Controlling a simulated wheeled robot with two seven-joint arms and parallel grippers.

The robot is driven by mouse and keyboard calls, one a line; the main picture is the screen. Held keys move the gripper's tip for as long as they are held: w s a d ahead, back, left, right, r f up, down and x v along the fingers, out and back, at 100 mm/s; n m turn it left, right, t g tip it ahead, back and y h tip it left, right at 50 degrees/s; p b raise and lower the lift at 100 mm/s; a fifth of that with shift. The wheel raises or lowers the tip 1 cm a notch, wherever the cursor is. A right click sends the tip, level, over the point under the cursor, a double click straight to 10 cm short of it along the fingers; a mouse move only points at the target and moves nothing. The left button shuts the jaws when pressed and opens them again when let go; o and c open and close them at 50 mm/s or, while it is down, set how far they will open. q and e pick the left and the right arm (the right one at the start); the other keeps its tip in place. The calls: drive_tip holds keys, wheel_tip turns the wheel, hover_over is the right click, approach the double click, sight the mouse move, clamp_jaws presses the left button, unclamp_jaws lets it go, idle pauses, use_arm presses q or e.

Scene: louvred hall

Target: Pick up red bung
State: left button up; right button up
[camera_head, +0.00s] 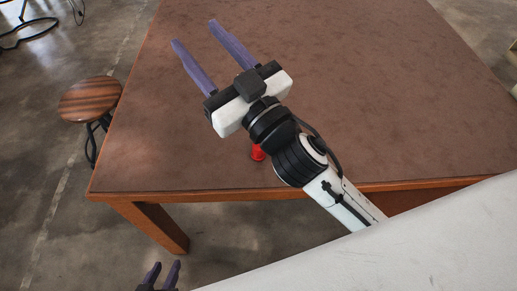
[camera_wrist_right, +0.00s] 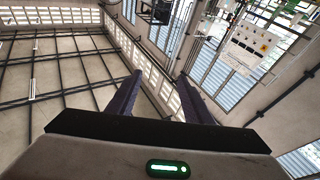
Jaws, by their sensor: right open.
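The red bung (camera_head: 258,153) stands on the brown table (camera_head: 350,60) near its front edge in the head view. My right wrist covers part of it. My right gripper (camera_head: 194,32) is open and empty above the table, with its purple fingers pointing up and left, away from the bung. In the right wrist view, its fingers (camera_wrist_right: 158,78) are apart with nothing between them, and the bung is not seen there. My left gripper (camera_head: 166,265) shows only its fingers at the bottom edge, in front of the table and below its top. They are apart and empty.
A round wooden stool (camera_head: 90,98) stands close to the table's left side. The visible tabletop is otherwise clear. The right wrist view shows the hall's walls, louvred windows (camera_wrist_right: 225,75) and a white sign board (camera_wrist_right: 249,47).

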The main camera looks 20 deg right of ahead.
drive_tip(key=s+a+r+n+g+y, duration=0.3)
drive_tip(key=s+a+n+g+y, duration=0.1)
drive_tip(key=a+n+y, duration=0.3)
drive_tip(key=s+a+r+n+g+y, duration=0.3)
drive_tip(key=a+r+n+g+y, duration=0.1)
drive_tip(key=a+n+g+y, duration=0.15)
drive_tip(key=s+a+f+n+g+y, duration=0.2)
drive_tip(key=s+a+f+n+g, duration=0.1)
drive_tip(key=s+a+n+g, duration=0.3)
drive_tip(key=g+h, duration=0.3)
drive_tip(key=h, duration=2.1)
hover_over(257, 147)
drive_tip(key=shift+n, duration=0.35)
drive_tip(key=s+a+x, duration=0.1)
drive_tip(key=x, duration=0.8)
drive_tip(key=s+a+x, duration=0.1)
drive_tip(key=a+x, duration=0.1)
drive_tip(key=x, duration=0.7)
drive_tip(key=s+a+f+x, duration=0.1)
drive_tip(key=x, duration=0.8)
drive_tip(key=shift+a+p, duration=0.25)
drive_tip(key=shift+p, duration=0.1)
drive_tip(key=shift+s+a+p+x, duration=0.1)
drive_tip(key=shift+p+x, duration=0.15)
drive_tip(key=shift+x, duration=1.2)
drive_tip(key=shift+s+a+p+x, duration=0.1)
drive_tip(key=shift+p+x, duration=0.15)
drive_tip(key=shift+x, duration=1.2)
drive_tip(key=shift+f, duration=0.1)
drive_tip(key=c, duration=1.1)
